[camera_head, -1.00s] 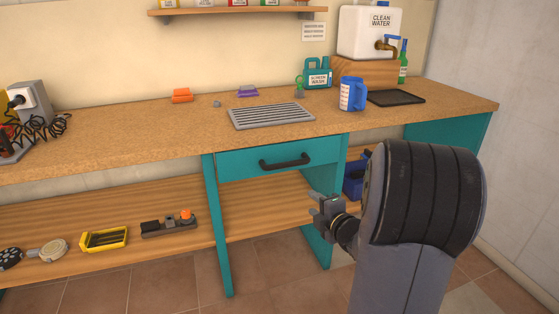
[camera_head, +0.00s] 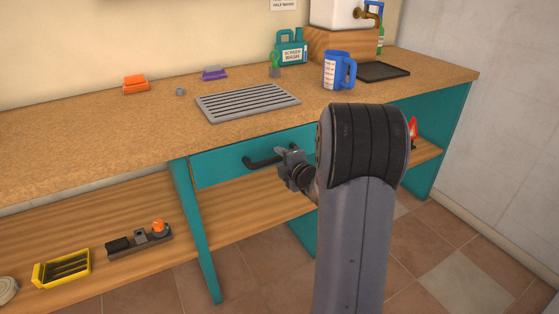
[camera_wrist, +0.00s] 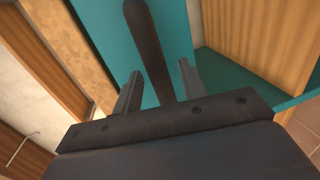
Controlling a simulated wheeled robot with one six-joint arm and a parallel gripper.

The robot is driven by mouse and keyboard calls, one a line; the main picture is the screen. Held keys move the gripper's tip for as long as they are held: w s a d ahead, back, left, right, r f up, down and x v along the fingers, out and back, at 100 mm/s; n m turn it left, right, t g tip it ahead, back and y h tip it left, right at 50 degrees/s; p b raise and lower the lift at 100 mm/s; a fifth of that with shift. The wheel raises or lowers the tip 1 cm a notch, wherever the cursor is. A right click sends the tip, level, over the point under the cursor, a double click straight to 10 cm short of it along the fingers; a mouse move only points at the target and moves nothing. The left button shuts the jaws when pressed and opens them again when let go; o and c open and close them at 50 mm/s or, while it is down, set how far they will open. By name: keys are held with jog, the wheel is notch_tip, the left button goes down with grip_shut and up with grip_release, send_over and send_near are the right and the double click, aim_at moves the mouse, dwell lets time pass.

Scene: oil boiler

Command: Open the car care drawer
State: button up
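The teal drawer (camera_head: 218,168) sits under the wooden worktop and looks closed, its front flush with the frame. Its dark bar handle (camera_head: 256,163) shows left of my gripper (camera_head: 285,158) in the head view. My arm hides the drawer's right part. In the wrist view the handle (camera_wrist: 147,45) runs down from the top edge, and its lower end lies between the two fingers of my gripper (camera_wrist: 159,84). The fingers stand apart, with a visible gap on both sides of the handle. Whether they touch it cannot be seen.
On the worktop (camera_head: 100,140) stand a grey slatted tray (camera_head: 248,101), a blue jug (camera_head: 338,70), a green screen wash can (camera_head: 291,48) and a black tray (camera_head: 382,72). A lower wooden shelf (camera_head: 205,223) runs below. Tiled floor is free at the right.

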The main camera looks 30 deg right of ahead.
jog(key=shift+w+f, duration=0.1)
jog(key=shift+w, duration=0.5)
grip_shut()
